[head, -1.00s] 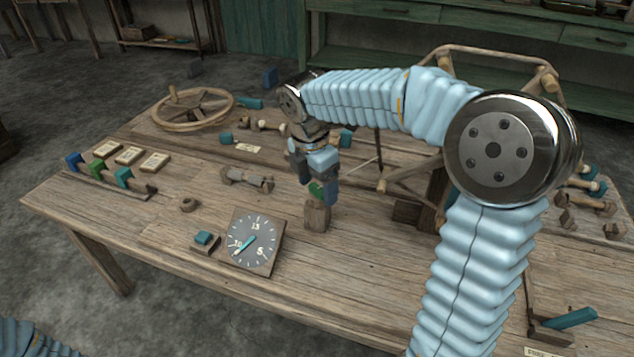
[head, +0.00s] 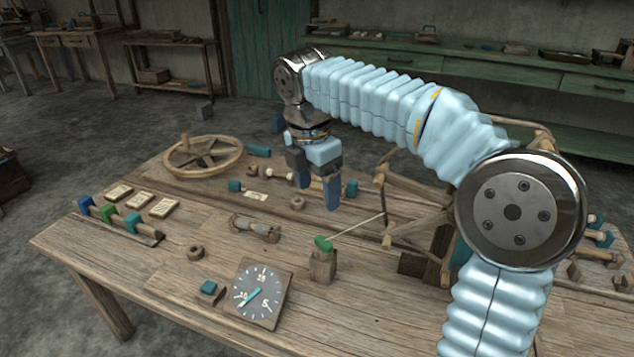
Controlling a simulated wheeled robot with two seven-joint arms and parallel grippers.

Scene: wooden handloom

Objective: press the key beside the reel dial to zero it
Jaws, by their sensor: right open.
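The teal key (head: 209,287) sits on a small wooden base just left of the dial. My right gripper (head: 316,180) hangs fingers down, open and empty. In the picture it is above and to the right of the dial and key, clear of both. My left gripper is out of view.
A wooden block (head: 322,268) with a green top piece (head: 323,243) stands right of the dial. A handwheel (head: 203,154) is at the back left. Pegs with coloured ends (head: 120,219) line the left edge. The wooden reel frame (head: 420,215) is partly hidden behind my right arm.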

